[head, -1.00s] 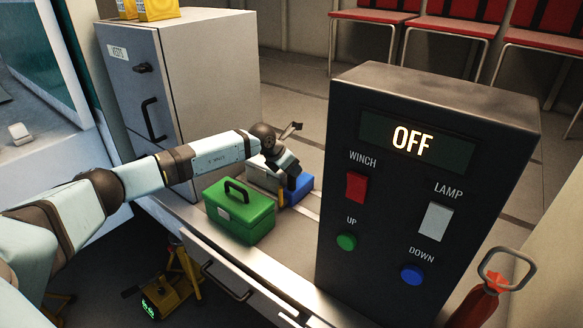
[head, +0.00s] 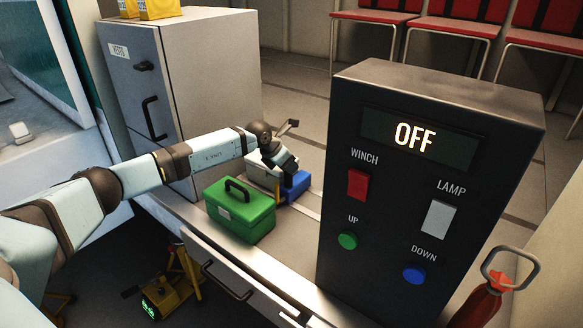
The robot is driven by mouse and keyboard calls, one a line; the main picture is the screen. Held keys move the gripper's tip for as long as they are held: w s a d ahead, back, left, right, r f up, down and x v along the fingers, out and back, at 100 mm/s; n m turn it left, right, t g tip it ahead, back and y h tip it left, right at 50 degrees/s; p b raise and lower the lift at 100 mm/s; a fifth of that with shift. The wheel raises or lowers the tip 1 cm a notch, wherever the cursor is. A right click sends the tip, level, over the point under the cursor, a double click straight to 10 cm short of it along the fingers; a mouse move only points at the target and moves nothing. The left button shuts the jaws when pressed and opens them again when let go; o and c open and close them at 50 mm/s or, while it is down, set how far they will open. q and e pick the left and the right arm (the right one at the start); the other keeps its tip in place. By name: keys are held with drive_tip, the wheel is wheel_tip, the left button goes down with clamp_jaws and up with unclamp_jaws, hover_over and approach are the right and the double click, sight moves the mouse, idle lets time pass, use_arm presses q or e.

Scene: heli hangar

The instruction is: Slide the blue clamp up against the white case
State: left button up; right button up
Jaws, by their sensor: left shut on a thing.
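The blue clamp (head: 298,184) is on the grey counter, just right of the white case (head: 260,174). My left gripper (head: 288,181) reaches down over them and is shut on the blue clamp. The wrist and fingers hide part of the clamp and part of the case. I cannot tell whether the clamp and the case touch. The case is also partly hidden behind the green toolbox and under my forearm. My right gripper is not in view.
A green toolbox (head: 239,211) stands in front of the white case. A tall dark control box (head: 425,190) reading OFF stands to the right. A grey cabinet (head: 205,95) stands behind at left. A strip of bare counter (head: 306,211) lies right of the clamp.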

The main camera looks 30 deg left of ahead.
sight(279, 170)
use_arm(q)
drive_tip(key=shift+w+a+b, duration=0.15)
drive_tip(key=shift+a+b, duration=0.6)
drive_tip(key=shift+a, duration=1.05)
drive_tip(key=o, duration=1.1)
drive_tip(key=shift+a, duration=0.15)
drive_tip(key=shift+r, duration=0.1)
drive_tip(key=p+v, duration=0.5)
drive_tip(key=v, duration=0.3)
drive_tip(key=shift+s+r, duration=0.25)
drive_tip(key=shift+r, duration=0.05)
